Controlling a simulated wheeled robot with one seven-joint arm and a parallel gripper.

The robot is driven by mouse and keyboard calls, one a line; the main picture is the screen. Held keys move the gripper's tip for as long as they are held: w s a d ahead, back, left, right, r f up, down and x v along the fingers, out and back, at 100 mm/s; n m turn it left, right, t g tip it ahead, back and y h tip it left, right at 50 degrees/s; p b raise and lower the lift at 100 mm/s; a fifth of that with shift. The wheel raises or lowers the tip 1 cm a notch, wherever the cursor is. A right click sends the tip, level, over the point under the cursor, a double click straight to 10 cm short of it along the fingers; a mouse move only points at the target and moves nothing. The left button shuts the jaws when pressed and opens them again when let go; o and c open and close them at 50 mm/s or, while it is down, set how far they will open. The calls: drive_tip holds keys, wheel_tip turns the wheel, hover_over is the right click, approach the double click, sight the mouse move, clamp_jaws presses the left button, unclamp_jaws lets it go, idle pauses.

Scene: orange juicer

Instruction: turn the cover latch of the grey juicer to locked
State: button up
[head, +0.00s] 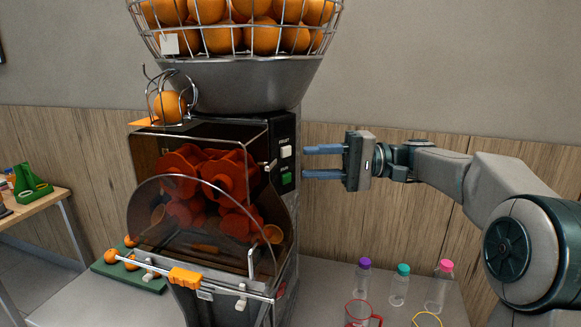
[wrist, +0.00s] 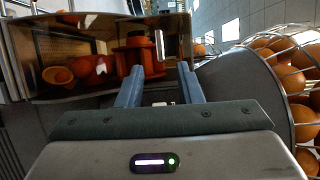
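The grey juicer (head: 290,215) stands left of centre in the head view, its clear cover (head: 150,205) in front of red-orange squeezing drums (head: 225,172). An orange grip (head: 185,277) sits on a metal rod below the cover, with small white fittings beside it. I cannot tell for certain which part is the cover latch or how it is set. My gripper (head: 305,162) is open and empty, right of the juicer's button panel, with its blue fingers pointing at it. The wrist view shows both fingers (wrist: 160,80) apart, with the juicer's drum housing (wrist: 70,25) beyond them.
A wire basket of oranges (head: 235,30) tops the juicer, with a wire cage holding one orange (head: 170,106) below it. Capped bottles (head: 400,287) and a red-rimmed jug (head: 358,313) stand on the counter at right. A green tray (head: 130,272) with oranges lies at left.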

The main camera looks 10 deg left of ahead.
drive_tip(key=v, duration=0.6)
drive_tip(key=shift+d, duration=0.3)
